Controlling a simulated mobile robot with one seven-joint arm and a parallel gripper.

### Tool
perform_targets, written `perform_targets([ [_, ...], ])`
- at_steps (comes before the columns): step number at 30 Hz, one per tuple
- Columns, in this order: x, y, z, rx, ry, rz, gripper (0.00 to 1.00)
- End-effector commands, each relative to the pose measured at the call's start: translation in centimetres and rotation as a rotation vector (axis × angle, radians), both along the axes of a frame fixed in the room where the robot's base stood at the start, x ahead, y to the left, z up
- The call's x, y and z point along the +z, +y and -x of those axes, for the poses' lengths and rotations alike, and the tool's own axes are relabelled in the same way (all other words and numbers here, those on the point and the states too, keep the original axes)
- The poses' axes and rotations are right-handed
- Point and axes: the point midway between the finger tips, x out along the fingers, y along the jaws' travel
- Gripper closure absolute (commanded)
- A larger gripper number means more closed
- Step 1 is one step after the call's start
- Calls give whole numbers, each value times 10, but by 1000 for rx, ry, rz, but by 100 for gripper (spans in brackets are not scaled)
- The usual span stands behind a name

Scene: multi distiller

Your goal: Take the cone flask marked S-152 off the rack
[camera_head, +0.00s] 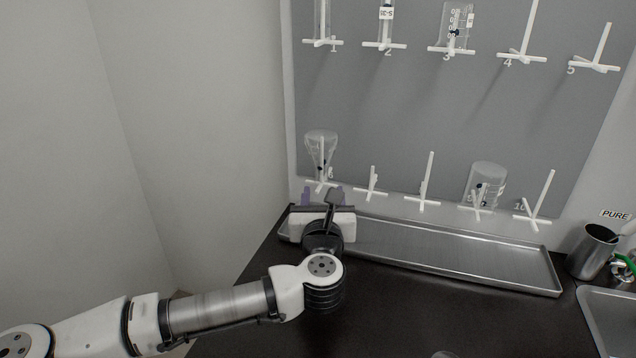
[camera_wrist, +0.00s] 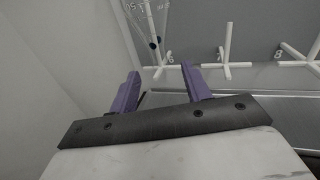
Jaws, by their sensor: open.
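A clear cone flask (camera_head: 321,148) hangs upside down on peg 6, at the left of the lower row of the grey rack (camera_head: 440,110). Its lower part also shows in the wrist view (camera_wrist: 150,22), at the top; no S-152 label can be read on it. My gripper (camera_head: 322,194) is at the rack's lower left, just below peg 6 and that flask. In the wrist view its two purple fingers (camera_wrist: 160,88) are apart with nothing between them, and the flask is beyond the tips.
Upper pegs hold glassware, including a cylinder labelled S-2-something (camera_head: 386,14) and a beaker (camera_head: 456,25). Another beaker (camera_head: 487,180) hangs on peg 9. Pegs 4, 5, 7, 8 and 10 are bare. A metal tray (camera_head: 450,262) lies below, with a steel cup (camera_head: 592,252) at right.

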Motion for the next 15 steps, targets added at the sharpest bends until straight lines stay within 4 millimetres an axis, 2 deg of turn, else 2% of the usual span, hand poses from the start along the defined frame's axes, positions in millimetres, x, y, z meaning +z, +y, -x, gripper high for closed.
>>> perform_targets([
  [7,-6,4,-11,16,13,-27,52],
  [15,-6,3,-42,14,13,-23,52],
])
